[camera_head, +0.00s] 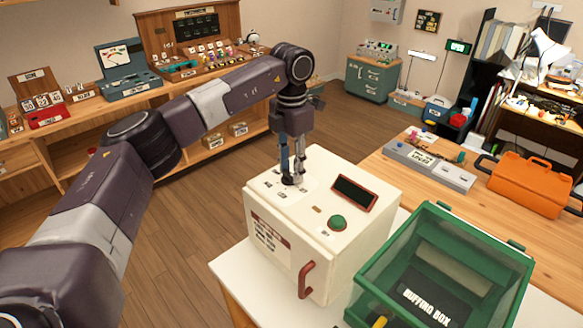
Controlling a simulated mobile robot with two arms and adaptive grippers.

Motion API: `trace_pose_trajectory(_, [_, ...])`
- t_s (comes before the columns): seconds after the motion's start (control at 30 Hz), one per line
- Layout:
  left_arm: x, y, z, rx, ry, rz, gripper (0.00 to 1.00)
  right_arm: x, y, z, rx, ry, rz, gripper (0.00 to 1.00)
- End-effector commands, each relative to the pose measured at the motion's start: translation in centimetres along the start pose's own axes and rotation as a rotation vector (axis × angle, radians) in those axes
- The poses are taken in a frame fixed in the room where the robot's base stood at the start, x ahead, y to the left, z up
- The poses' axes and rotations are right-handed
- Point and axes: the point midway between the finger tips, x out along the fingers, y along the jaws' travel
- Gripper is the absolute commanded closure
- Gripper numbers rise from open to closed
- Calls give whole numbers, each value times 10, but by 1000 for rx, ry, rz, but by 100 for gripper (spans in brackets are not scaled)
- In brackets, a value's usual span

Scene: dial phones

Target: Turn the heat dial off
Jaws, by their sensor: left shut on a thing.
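A cream box-shaped machine (282,240) stands on a white-topped table, with a red handle on its front. A dark dial (290,180) sits on its top near the back left corner, with small labels around it. My left gripper (292,178) points straight down and is shut on the dial, which its fingers mostly hide. The dial's pointer position cannot be read. A green knob (337,222) and a dark red-framed display (355,192) are also on the top. My right gripper is not in view.
A green open bin labelled "Buffing Box" (520,268) stands close to the machine's right. An orange toolbox (530,184) and a grey tray (455,178) are on the wooden bench behind. Wooden floor lies open at left.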

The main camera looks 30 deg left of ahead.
Motion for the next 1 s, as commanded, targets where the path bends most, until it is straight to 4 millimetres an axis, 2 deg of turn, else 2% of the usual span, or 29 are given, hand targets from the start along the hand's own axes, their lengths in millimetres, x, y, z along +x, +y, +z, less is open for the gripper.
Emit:
trace_pose_trajectory(0.3, [-3, 2, 1, -118, -6, 3, 93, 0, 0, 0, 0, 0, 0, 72])
trace_pose_trajectory(0.83, [-3, 2, 1, -141, -8, 3, 93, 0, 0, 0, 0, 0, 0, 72])
trace_pose_trajectory(0.87, [-3, 2, 1, -141, -8, 3, 66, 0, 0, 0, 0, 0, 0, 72])
trace_pose_trajectory(1.0, [-2, 2, 1, -140, -5, 2, 51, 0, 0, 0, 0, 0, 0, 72])
